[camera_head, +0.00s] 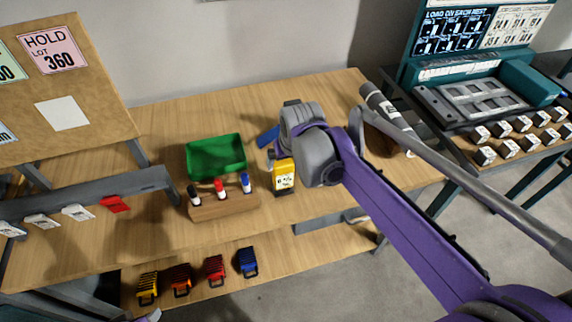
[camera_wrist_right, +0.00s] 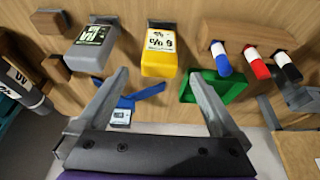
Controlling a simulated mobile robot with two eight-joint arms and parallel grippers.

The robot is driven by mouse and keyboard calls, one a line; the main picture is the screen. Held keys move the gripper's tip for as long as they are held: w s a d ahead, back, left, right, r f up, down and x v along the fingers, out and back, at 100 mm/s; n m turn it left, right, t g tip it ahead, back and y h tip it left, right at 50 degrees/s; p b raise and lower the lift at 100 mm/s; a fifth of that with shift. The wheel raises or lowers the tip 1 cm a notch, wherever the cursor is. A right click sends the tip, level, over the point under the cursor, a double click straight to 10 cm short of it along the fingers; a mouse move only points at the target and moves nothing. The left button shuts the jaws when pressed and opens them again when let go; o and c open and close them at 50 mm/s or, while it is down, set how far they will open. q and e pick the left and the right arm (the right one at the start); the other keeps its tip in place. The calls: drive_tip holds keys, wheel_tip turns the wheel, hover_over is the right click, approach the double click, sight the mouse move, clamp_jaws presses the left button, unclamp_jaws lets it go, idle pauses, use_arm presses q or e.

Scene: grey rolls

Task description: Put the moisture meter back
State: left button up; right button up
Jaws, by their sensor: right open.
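A yellow meter with a white label marked with a percent sign (camera_head: 284,177) stands near the front edge of the wooden bench, right of the marker block. It also shows in the wrist view (camera_wrist_right: 158,52), its end at a dark holder. A grey meter with a dark green label (camera_wrist_right: 90,45) is beside it in the wrist view; my right arm hides it in the head view. Which one is the moisture meter I cannot tell surely; the percent label suggests the yellow one. My right gripper (camera_wrist_right: 158,76) is open and empty, apart from both meters.
A green tray (camera_head: 216,154), a wooden block with markers (camera_head: 224,208) and a blue tool (camera_wrist_right: 123,108) are nearby. A dark labelled cylinder (camera_head: 384,106) lies to the right. Coloured cases (camera_head: 215,270) sit on the lower shelf.

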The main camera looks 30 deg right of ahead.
drive_tip(key=s+a+f+n, duration=0.1)
drive_tip(key=s+a+f, duration=0.1)
drive_tip(key=s, duration=0.3)
drive_tip(key=s+a+f+n, duration=0.1)
drive_tip(key=s+a+f, duration=0.2)
drive_tip(key=s, duration=0.3)
drive_tip(key=s+a+f+t+y, duration=0.1)
drive_tip(key=s+a+f, duration=0.1)
drive_tip(key=s+a, duration=0.2)
drive_tip(key=shift+s+a+f+n, duration=0.15)
drive_tip(key=shift+s+f+n, duration=0.2)
drive_tip(key=shift+s, duration=0.6)
